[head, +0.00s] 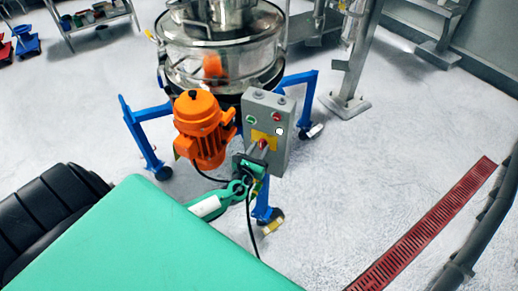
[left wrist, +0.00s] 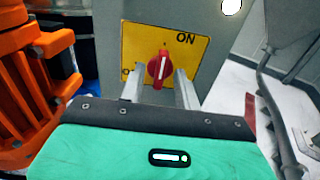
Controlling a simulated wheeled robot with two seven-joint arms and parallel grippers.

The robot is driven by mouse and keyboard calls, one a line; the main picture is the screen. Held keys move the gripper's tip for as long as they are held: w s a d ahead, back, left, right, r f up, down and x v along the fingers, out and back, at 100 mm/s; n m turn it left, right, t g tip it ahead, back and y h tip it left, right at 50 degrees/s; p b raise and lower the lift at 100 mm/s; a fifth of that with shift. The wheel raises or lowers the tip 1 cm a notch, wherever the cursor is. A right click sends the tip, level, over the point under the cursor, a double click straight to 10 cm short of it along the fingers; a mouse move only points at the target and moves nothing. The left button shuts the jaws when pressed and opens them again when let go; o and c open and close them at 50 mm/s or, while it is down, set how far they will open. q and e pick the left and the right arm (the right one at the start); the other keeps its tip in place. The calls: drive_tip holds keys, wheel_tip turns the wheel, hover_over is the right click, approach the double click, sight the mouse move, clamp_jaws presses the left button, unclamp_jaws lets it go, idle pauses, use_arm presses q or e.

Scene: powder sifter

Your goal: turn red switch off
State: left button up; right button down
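The red switch (left wrist: 160,68) is on a yellow plate (left wrist: 190,50) on the front of a grey control box (head: 273,105). It stands nearly upright in the left wrist view, its white mark pointing up. "ON" is printed at the plate's upper right; the lower-left label is mostly hidden by a finger. In the head view the switch (head: 263,144) is partly covered by my gripper. My left gripper (left wrist: 158,76) is open, with one finger on each side of the switch. Gaps show between fingers and switch. My right gripper is in neither view.
An orange motor (head: 203,130) stands close to the box's left. The steel sifter (head: 222,45) on blue legs (head: 145,150) is behind. Green (head: 251,119) and red (head: 276,117) buttons sit above the switch. A red floor grate (head: 425,225) lies at right, with clear floor before it.

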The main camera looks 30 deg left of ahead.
use_arm(q)
drive_tip(key=shift+c, duration=0.4)
clamp_jaws()
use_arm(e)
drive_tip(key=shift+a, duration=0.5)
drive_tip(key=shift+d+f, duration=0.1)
